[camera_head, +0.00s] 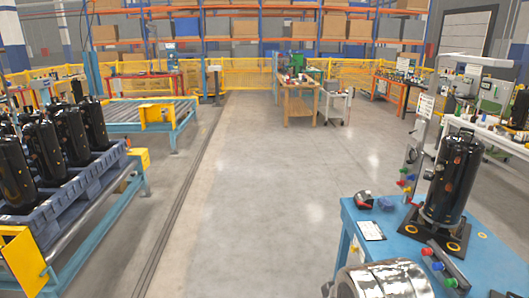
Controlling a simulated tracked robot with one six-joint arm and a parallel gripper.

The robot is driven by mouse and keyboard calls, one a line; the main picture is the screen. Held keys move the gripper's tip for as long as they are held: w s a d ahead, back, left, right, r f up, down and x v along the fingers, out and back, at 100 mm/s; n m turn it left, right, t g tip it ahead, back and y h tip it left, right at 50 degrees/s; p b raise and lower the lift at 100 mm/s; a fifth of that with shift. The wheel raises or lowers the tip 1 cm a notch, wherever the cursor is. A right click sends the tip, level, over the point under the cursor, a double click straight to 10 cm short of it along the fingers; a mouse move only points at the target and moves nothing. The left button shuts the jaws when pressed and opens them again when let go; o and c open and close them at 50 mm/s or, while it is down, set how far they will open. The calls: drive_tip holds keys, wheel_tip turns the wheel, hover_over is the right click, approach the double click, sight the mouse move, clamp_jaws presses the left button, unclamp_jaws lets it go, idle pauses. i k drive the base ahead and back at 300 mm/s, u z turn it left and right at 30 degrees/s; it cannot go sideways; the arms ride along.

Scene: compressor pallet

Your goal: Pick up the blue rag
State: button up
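A small dark blue lump, which looks like the blue rag (385,204), lies near the far edge of the blue workbench (409,217) at the lower right. It is small in this view, so its folds cannot be made out. It sits just right of a red and black item (364,200). My gripper is not in view. A shiny rounded metal part at the bottom edge looks like my own arm and hides part of the bench's near side.
A black compressor (452,180) stands upright on the bench, right of the rag. A white card (370,230) lies in front of the rag. A control bar with coloured buttons (438,262) is near the compressor. Open floor (265,190) lies left of the bench.

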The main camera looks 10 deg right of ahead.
sight(385, 204)
drive_tip(key=z, duration=0.1)
drive_tip(key=i, duration=1.45)
drive_tip(key=z, duration=0.4)
drive_tip(key=i, duration=0.75)
drive_tip(key=z, duration=0.4)
drive_tip(key=i, duration=1.15)
drive_tip(key=z, duration=0.25)
